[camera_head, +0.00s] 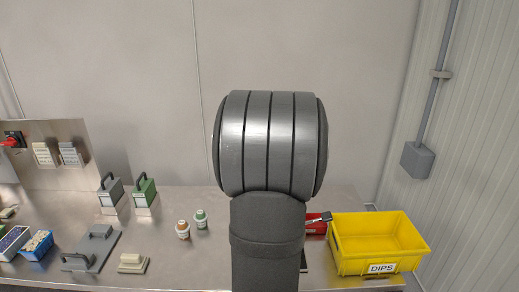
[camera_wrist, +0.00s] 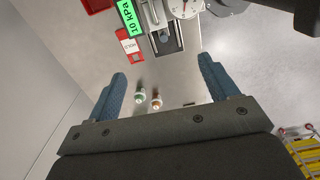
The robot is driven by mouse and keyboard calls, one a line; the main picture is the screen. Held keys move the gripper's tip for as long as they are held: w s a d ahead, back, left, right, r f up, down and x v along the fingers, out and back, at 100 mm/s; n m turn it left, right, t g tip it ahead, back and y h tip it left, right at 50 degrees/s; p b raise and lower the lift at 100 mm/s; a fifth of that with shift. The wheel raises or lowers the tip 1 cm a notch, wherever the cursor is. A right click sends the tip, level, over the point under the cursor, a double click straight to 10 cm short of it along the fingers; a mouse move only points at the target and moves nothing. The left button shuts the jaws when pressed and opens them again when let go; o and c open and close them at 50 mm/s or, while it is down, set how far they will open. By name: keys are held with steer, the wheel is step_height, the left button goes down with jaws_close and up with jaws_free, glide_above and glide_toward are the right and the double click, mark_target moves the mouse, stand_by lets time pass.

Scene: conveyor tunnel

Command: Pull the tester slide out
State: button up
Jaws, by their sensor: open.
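In the wrist view, a tester with a green "10 kPa" display (camera_wrist: 131,18) and a round dial (camera_wrist: 184,6) stands at the top edge, partly cut off. A slide unit (camera_wrist: 167,40), with a dark channel between pale rails, extends from it toward my gripper. I cannot tell how far out the slide is. My gripper (camera_wrist: 163,85) is open, with blue fingers spread wide and nothing held. The slide lies ahead of the fingers, and they appear apart from it. In the head view my arm hides the gripper and most of the tester.
Two small bottles, green-capped (camera_head: 201,219) and orange-capped (camera_head: 183,230), stand left of my arm. A yellow DIPS bin (camera_head: 378,269) stands right. A red labelled holder (camera_wrist: 129,46) sits beside the slide. Green (camera_head: 145,193) and grey handled blocks (camera_head: 110,193) stand further left.

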steer(key=a+f, duration=0.1)
steer(key=f, duration=0.2)
steer(key=a+f+m, duration=0.1)
steer(key=a+f, duration=0.1)
steer(key=f, duration=0.2)
steer(key=a+f+m, duration=0.1)
steer(key=a+f, duration=0.1)
steer(key=f, duration=0.1)
steer(key=shift+w+a+f, duration=0.1)
steer(key=shift+w+f, duration=0.05)
steer(key=shift+w, duration=0.1)
steer(key=c, duration=0.7)
step_height(320, 180, down, 17)
steer(key=shift+r, duration=0.1)
